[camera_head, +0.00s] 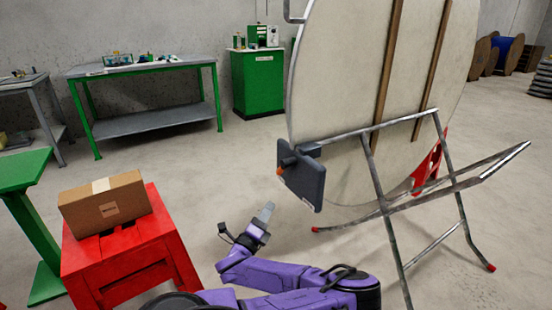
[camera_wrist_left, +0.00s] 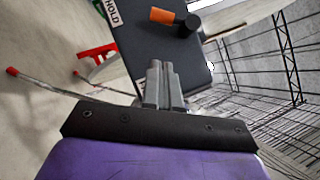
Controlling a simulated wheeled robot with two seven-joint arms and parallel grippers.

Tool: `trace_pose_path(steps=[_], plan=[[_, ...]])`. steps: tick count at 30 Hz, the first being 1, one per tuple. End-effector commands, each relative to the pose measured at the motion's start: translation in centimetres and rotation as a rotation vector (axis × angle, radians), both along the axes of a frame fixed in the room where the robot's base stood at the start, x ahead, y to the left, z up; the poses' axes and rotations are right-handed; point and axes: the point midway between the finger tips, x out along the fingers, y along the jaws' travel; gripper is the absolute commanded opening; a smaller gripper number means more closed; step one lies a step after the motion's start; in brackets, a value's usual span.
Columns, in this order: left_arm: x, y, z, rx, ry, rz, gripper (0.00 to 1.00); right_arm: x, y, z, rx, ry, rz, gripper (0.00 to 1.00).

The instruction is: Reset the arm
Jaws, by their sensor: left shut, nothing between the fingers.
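My left arm is purple and reaches in low in the head view, with its left gripper (camera_head: 266,212) in front of a dark grey panel (camera_head: 303,182). The left wrist view shows the two grey fingers of the left gripper (camera_wrist_left: 160,68) together, with nothing between them. The dark panel (camera_wrist_left: 140,40), with an orange-tipped black knob (camera_wrist_left: 165,17) and a label reading HOLD, lies beyond the fingertips. I cannot tell whether the fingertips touch it. My right gripper does not show in either view.
A large pale round disc (camera_head: 340,80) stands on a grey metal frame (camera_head: 385,205) at right. A cardboard box (camera_head: 105,203) sits on a red stool (camera_head: 135,260) at left. A green-legged workbench (camera_head: 150,120) and a green cabinet (camera_head: 257,85) stand behind. Floor between is clear.

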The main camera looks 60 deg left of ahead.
Motion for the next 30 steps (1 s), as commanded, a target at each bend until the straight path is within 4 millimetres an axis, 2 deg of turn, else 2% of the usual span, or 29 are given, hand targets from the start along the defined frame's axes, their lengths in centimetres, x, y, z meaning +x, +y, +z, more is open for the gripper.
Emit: trace_pose_path(steps=[6, 25, 28, 30], plan=[[-1.5, -0.8, -0.5, 0.001, 0.001, -0.001, 0.00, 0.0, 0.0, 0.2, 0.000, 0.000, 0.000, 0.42], [-1.5, -0.8, -0.4, -0.006, -0.004, -0.001, 0.00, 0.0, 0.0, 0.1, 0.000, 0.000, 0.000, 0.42], [-1.5, -0.5, -0.9, -0.105, -0.026, -0.017, 0.00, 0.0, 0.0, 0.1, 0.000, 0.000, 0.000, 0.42], [-2.1, 0.3, -2.6, -0.278, -0.021, 0.000, 0.00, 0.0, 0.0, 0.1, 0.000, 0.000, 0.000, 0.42]])
